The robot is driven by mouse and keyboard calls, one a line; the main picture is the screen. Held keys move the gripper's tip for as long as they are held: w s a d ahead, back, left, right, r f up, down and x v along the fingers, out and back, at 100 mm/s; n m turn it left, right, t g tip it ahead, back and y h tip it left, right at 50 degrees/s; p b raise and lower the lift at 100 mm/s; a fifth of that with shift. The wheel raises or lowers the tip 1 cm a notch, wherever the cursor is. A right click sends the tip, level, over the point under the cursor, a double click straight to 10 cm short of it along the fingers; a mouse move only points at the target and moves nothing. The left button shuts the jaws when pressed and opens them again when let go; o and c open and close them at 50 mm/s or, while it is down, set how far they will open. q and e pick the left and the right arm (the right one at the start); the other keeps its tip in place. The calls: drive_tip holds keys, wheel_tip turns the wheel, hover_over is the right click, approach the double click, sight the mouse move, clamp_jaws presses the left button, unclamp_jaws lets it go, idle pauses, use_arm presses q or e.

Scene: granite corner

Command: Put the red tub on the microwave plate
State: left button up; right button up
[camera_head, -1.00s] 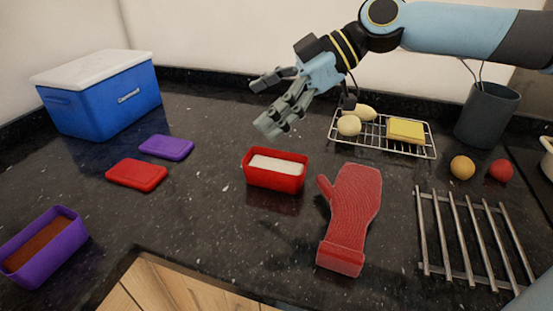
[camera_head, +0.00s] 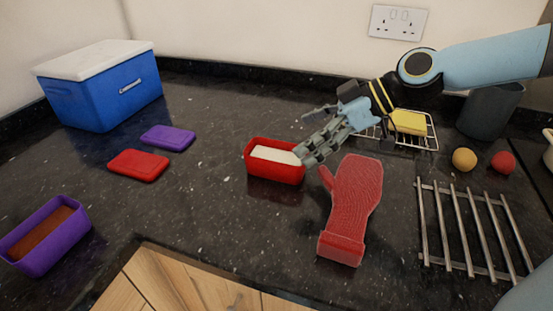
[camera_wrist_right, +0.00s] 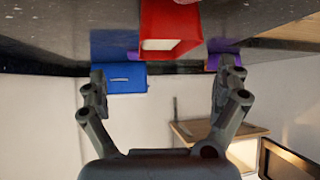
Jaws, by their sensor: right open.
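The red tub (camera_head: 275,176) stands upright on the dark counter, with white contents, near the middle of the head view. In the right wrist view the red tub (camera_wrist_right: 152,15) appears at the top, beyond and between the open fingers. My right gripper (camera_head: 307,138) is open and empty at the tub's right end, its fingers pointing left; one finger overlaps the tub's right corner in the picture, and I cannot tell if they touch. In the right wrist view the gripper (camera_wrist_right: 162,72) has its fingers spread wide. No microwave plate shows. My left gripper is not in view.
A red oven mitt (camera_head: 352,205) lies just right of the tub. A wire rack (camera_head: 433,140), metal bars (camera_head: 470,225) and a dark pot (camera_head: 488,110) are to the right. Red (camera_head: 138,165) and purple (camera_head: 168,137) lids, a purple tub (camera_head: 72,240) and a blue cooler (camera_head: 105,100) are left.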

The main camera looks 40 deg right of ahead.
sight(284, 144)
drive_tip(key=shift+w+a+f, duration=0.15)
drive_tip(key=shift+w+f, duration=0.05)
drive_tip(key=b+x, duration=0.3)
drive_tip(key=b, duration=0.1)
drive_tip(key=shift+a+f, duration=0.2)
drive_tip(key=shift+a, duration=0.3)
drive_tip(key=shift+w+a+f+b, duration=0.3)
drive_tip(key=shift+w+a, duration=0.05)
drive_tip(key=shift+w, duration=0.1)
drive_tip(key=shift+s, duration=0.1)
drive_tip(key=c, duration=1.8)
drive_tip(key=shift+r, duration=0.5)
drive_tip(key=s+d+r+p, duration=0.1)
drive_tip(key=s+r+p, duration=0.2)
drive_tip(key=p, duration=0.3)
drive_tip(key=s+d+r+p, duration=0.1)
drive_tip(key=s+r+p, duration=0.2)
drive_tip(key=p, duration=0.4)
drive_tip(key=s+d+r+p, duration=0.2)
drive_tip(key=s+r+p, duration=0.2)
drive_tip(key=p, duration=0.3)
drive_tip(key=shift+s, duration=0.45)
